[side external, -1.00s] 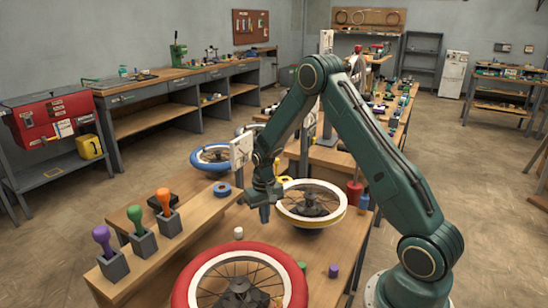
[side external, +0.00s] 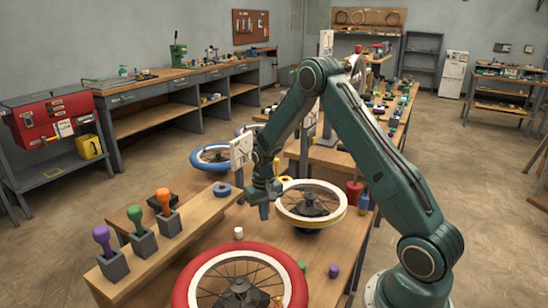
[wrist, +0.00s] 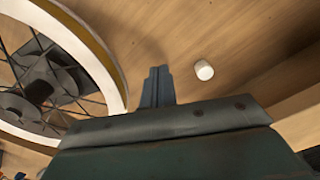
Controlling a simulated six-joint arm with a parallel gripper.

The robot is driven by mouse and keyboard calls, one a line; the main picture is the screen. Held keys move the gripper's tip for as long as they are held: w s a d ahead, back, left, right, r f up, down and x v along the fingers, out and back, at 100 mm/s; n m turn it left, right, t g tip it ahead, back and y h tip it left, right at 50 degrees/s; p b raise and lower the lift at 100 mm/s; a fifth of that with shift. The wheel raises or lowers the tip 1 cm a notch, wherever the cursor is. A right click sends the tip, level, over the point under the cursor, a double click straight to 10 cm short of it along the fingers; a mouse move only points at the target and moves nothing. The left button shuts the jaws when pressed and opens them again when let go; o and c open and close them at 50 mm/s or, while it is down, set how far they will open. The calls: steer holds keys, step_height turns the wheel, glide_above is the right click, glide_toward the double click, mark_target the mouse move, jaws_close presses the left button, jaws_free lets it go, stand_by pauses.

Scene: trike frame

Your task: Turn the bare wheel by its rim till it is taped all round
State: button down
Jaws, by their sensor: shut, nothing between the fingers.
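The wheel (side external: 341,203) lies flat on the near bench, with a white rim, dark spokes and hub. A yellow band shows on part of its outer edge; how far round it goes I cannot tell. In the wrist view the wheel (wrist: 112,68) fills the left side, its outer edge dull yellow-brown. My gripper (side external: 264,211) points down just left of the rim. In the wrist view its fingers (wrist: 157,75) are together, empty, and appear apart from the rim.
A red-tyred wheel (side external: 188,290) lies in front and a blue-tyred wheel (side external: 199,164) behind. A white cylinder (side external: 238,233) stands on the bench; it also shows in the wrist view (wrist: 204,70). Several stamps in blocks (side external: 142,243) stand at left.

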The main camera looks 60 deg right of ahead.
steer(key=shift+s+d, duration=0.4)
steer(key=shift+d, duration=0.25)
steer(key=shift+s+d, duration=0.4)
steer(key=shift+d, duration=0.25)
steer(key=shift+s, duration=0.1)
steer(key=s+a, duration=0.6)
steer(key=s, duration=0.4)
steer(key=shift+a, duration=0.15)
stand_by(0.4)
steer(key=w+a, duration=0.2)
steer(key=a, duration=0.1)
steer(key=shift+a, duration=0.1)
steer(key=shift+r, duration=0.15)
step_height(320, 180, up, 16)
stand_by(2.1)
